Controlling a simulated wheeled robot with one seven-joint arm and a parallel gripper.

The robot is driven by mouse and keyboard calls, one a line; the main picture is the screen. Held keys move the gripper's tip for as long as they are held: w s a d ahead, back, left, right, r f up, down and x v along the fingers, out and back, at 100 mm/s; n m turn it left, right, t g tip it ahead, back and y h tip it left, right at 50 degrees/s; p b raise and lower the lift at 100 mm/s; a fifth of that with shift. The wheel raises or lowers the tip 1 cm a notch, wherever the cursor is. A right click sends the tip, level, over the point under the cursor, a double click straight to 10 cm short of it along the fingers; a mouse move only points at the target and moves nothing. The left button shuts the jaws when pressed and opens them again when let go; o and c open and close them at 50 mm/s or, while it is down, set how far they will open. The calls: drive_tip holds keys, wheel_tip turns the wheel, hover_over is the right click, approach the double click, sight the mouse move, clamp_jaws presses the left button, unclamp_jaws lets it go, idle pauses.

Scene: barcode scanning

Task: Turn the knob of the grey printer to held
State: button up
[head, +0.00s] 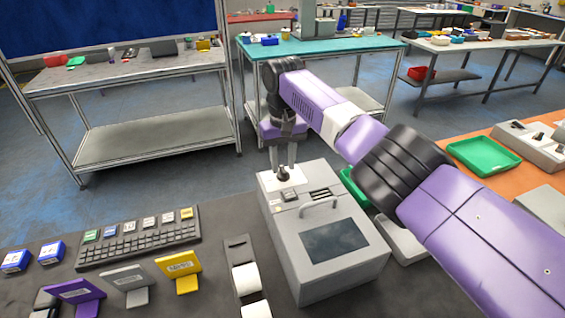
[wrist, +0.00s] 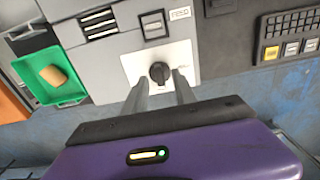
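The grey printer (head: 345,270) stands on the dark table in the middle of the head view, with a handle and dark window on its top. Its black knob (wrist: 160,72) sits on a white plate (wrist: 177,54) in the wrist view. The knob also shows small in the head view (head: 283,173). My gripper (wrist: 158,84) points down at the knob, its two grey fingers apart, one on each side of it. A gap shows between the fingers and the knob in the wrist view; I cannot tell their exact height. The label text beside the knob is too small to read.
A keyboard-like rack (head: 140,246) and several small cards on stands lie left of the printer. A paper roll holder (head: 236,245) stands close to its left side. A green tray (wrist: 38,72) holding a tan object is on its other side.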

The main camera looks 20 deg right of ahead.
drive_tip(key=shift+f, duration=0.6)
clamp_jaws()
